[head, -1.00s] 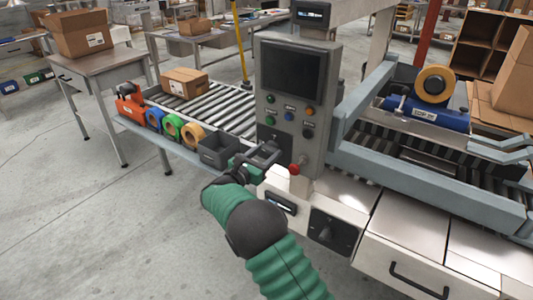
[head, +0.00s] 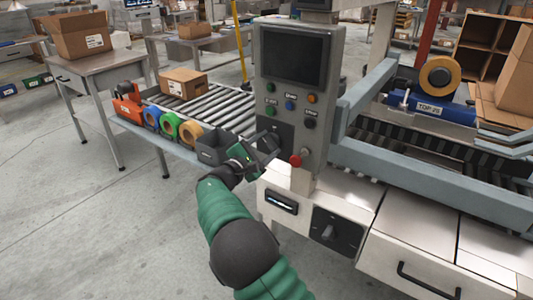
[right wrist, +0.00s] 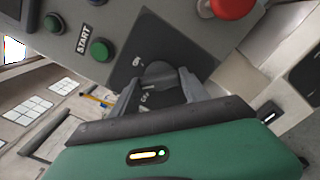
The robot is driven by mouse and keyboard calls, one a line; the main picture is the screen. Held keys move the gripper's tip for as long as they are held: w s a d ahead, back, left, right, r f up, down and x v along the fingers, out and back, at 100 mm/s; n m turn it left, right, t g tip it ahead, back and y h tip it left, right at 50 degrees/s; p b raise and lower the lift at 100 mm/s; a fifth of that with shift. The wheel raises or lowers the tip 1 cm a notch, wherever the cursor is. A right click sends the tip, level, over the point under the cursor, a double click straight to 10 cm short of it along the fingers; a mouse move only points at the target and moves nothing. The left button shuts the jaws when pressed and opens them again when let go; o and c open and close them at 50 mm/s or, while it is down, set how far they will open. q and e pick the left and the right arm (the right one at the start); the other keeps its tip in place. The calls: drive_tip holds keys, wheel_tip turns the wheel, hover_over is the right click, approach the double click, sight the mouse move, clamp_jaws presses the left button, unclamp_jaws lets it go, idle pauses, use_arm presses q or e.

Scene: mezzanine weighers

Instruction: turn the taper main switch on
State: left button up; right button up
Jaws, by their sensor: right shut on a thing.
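The taper's grey control panel (head: 292,80) stands upright in the middle of the head view. Low on its left is a dark switch plate with a rotary knob, largely hidden there by my right gripper (head: 265,145). In the right wrist view the dark knob (right wrist: 158,74) sits on the black plate (right wrist: 180,52), between the two fingers of my right gripper (right wrist: 160,90). The fingers are shut on the knob. Part of the plate's lettering shows, but the knob's exact setting is hard to read. My left gripper is out of view.
A red stop button (head: 299,159) sticks out just right of the knob, and a green start button (right wrist: 99,50) is near it. A grey bin (head: 212,150) and tape rolls sit left. Another rotary switch (head: 328,232) is on the cabinet below.

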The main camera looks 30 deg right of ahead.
drive_tip(key=shift+f+m+b, duration=0.2)
drive_tip(key=shift+m+b, duration=2.1)
drive_tip(key=shift+b, duration=0.25)
drive_tip(key=shift+f+m+b, duration=0.2)
drive_tip(key=shift+m+b, duration=2.1)
drive_tip(key=shift+b, duration=0.2)
drive_tip(key=o, duration=1.4)
drive_tip(key=shift+s+r, duration=0.1)
drive_tip(key=shift+r, duration=0.05)
drive_tip(key=shift+r, duration=0.1)
